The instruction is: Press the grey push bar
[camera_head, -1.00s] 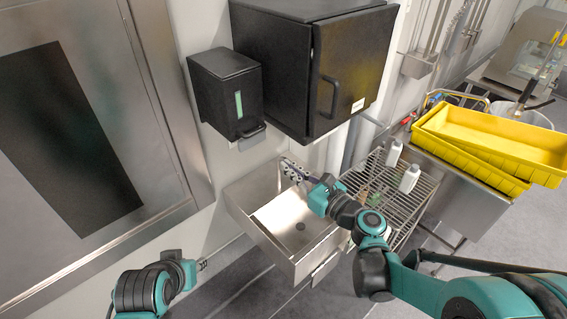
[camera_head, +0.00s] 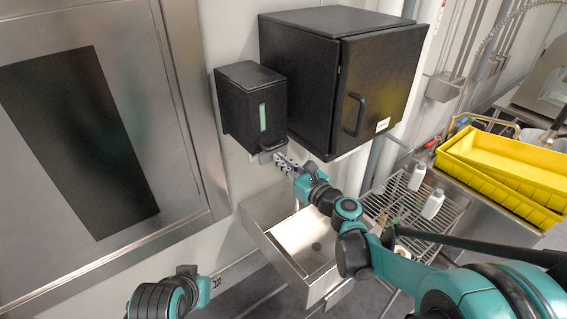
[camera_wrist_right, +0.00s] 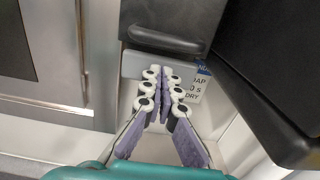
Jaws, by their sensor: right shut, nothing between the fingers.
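The black soap dispenser (camera_head: 249,103) hangs on the wall above the sink, with a pale green window strip on its front. A light grey push bar (camera_head: 262,158) shows under its dark front lip; in the right wrist view the bar (camera_wrist_right: 135,65) lies just beyond the fingertips and partly behind them. My right gripper (camera_head: 280,159) is shut and empty, just below the dispenser's lip. In the right wrist view its fingertips (camera_wrist_right: 163,76) overlap the bar; I cannot tell whether they touch it. My left gripper (camera_head: 213,282) is low at the left, apart from the dispenser; its finger state is unclear.
A black cabinet (camera_head: 378,85) with a handle hangs close right of the dispenser. A steel sink (camera_head: 285,262) is below my right gripper. A wire rack (camera_head: 440,215) with white bottles and yellow trays (camera_head: 500,178) stand right. A steel door frame (camera_head: 190,110) is left.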

